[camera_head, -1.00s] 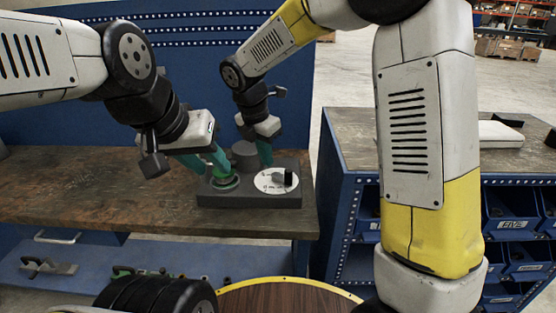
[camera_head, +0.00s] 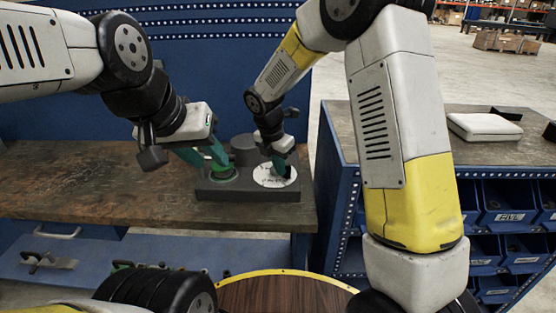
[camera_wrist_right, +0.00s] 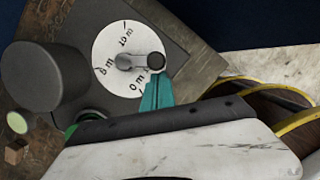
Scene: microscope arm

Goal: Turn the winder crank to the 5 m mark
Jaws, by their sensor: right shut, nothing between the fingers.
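The winder (camera_head: 247,193) is a dark grey base on the bench. It carries a green round part (camera_head: 222,173) at left and a white dial (camera_head: 268,181) at right. In the right wrist view, the crank's black knob (camera_wrist_right: 156,62) lies right of the dial's hub (camera_wrist_right: 124,62). The dial shows "10 m" at top, "0 m" below and a hard-to-read mark at left. My right gripper (camera_wrist_right: 157,80) is shut and empty, its teal tips beside the knob; contact is unclear. My left gripper (camera_head: 218,160) is just above the green part; its opening is unclear.
A grey cylinder (camera_wrist_right: 46,76) stands on the base beside the dial. A blue cabinet with bins (camera_head: 505,218) stands at the right, with a pale flat case (camera_head: 484,126) on top. The bench (camera_head: 85,190) is clear at the left.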

